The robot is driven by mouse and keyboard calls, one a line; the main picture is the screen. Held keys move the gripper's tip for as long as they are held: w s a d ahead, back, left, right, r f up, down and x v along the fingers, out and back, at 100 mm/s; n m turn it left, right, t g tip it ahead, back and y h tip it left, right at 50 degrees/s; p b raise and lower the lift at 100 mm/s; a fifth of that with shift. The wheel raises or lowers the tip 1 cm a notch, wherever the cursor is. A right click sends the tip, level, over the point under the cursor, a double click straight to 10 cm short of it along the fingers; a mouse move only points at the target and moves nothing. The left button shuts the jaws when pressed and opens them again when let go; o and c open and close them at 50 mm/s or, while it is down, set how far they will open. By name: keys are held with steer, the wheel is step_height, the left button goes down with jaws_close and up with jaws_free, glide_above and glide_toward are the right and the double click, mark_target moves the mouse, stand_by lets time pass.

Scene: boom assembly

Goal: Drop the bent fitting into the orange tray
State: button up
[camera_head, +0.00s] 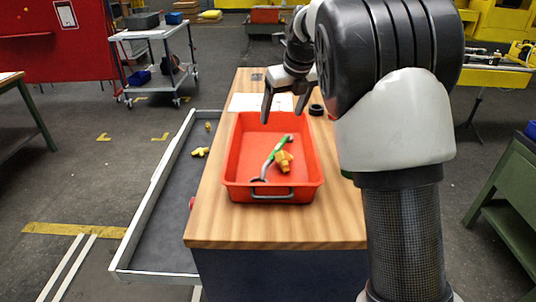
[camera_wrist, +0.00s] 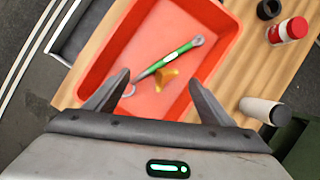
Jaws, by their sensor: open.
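The orange tray (camera_head: 235,165) stands on the wooden worktop, and it fills much of the wrist view (camera_wrist: 100,65). A yellow fitting (camera_head: 283,160) lies in the tray, against or close beside a green-handled tool. It also shows in the wrist view (camera_wrist: 167,78), between the fingers in the picture. I cannot tell for sure whether it is the bent fitting. My gripper (camera_head: 284,115) is open with nothing between its fingers, above the tray's far part. Its spread fingers also show in the wrist view (camera_wrist: 160,78).
The green-handled tool (camera_wrist: 173,60) lies diagonally in the tray. Two yellow pieces (camera_head: 200,151) (camera_head: 208,127) lie in the grey side tray (camera_head: 155,230). A black ring (camera_wrist: 268,9), a red-and-white container (camera_wrist: 288,31) and a pale cylinder (camera_wrist: 262,109) stand right of the orange tray.

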steer(key=v, duration=0.7)
steer(key=shift+r, duration=0.15)
steer(key=shift+s+d, duration=0.1)
steer(key=shift+s, duration=0.05)
steer(key=s+d+r+n+p, duration=0.1)
steer(key=s+d+r+n, duration=0.15)
steer(key=s+n, duration=0.55)
steer(key=s+d+r+n, duration=0.1)
steer(key=s+d+n, duration=0.3)
steer(key=s+n, duration=0.45)
steer(key=s+d+f+n+h, duration=0.1)
steer(key=s+f+n, duration=0.2)
steer(key=s+n, duration=0.4)
steer(key=s+d+f+n+t+h, duration=0.1)
steer(key=s+d+f+n, duration=0.1)
steer(key=s+f+n, duration=0.2)
steer(key=s+n+p, duration=0.1)
steer(key=s+n, duration=0.2)
steer(key=s, duration=0.4)
steer(key=shift+s+t, duration=0.3)
steer(key=shift+s, duration=0.05)
steer(key=shift+d+f, duration=0.1)
steer(key=shift+f, duration=0.05)
